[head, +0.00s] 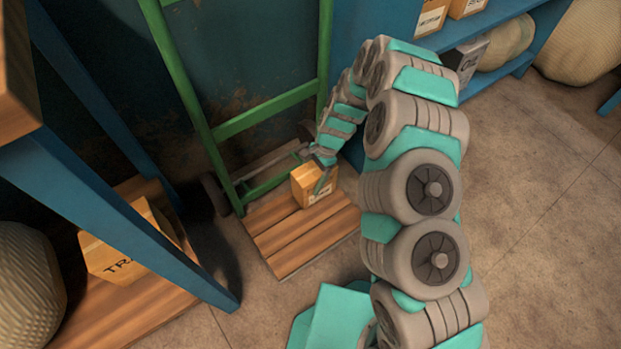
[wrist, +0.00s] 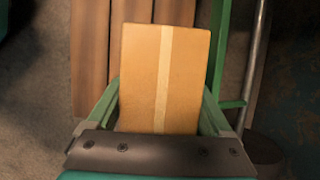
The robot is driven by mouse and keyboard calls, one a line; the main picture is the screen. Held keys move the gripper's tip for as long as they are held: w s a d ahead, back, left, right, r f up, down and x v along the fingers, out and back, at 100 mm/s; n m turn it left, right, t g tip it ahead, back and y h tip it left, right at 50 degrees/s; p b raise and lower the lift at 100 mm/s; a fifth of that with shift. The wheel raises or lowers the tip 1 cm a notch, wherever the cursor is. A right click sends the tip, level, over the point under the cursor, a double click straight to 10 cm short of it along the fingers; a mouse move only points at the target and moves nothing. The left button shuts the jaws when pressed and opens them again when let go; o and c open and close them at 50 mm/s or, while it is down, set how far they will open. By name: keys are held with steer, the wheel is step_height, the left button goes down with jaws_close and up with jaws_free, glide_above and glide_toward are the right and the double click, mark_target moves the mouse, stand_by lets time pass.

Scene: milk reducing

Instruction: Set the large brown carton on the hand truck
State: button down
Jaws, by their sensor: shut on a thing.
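The brown carton (head: 309,187) is at the right rear of the hand truck's slatted wooden base (head: 290,241), close to the green upright frame (head: 196,98). I cannot tell whether the carton's underside touches the slats.
A blue shelf rack (head: 110,190) stands at the left, with another carton (head: 125,250) and a woven sack (head: 25,290) on its lower board. Blue shelves (head: 490,50) with boxes stand at the upper right. The floor (head: 545,230) at the right is clear.

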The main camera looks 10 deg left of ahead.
jaws_free()
steer(key=p+v, duration=0.1)
steer(key=v, duration=1.1)
